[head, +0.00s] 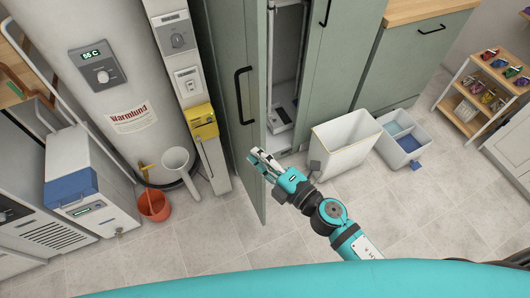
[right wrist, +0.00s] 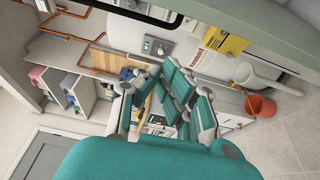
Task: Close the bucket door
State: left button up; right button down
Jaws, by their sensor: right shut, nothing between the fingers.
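The grey-green cabinet door (head: 222,60) stands wide open in the head view, with a black handle (head: 240,95) on its face. The cabinet interior (head: 287,60) shows to its right, with a pale appliance low inside. My right gripper (head: 255,155) is shut and empty at the lower part of the door's free edge. Its fingertips overlap the door in the picture; I cannot tell whether they touch it. The teal fingers (right wrist: 165,90) also show in the right wrist view. My left gripper is not in view.
A white bin (head: 345,145) and a two-part tub (head: 403,140) stand on the floor right of the opening. An orange bucket (head: 153,205) stands left, below the water heater (head: 115,80). The tiled floor (head: 230,235) in front is clear.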

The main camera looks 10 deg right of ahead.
aim_at(242, 123)
jog(key=w, duration=0.3)
jog(key=w+p, duration=0.1)
jog(key=w, duration=0.2)
jog(key=shift+w+a, duration=0.2)
jog(key=shift+w, duration=0.1)
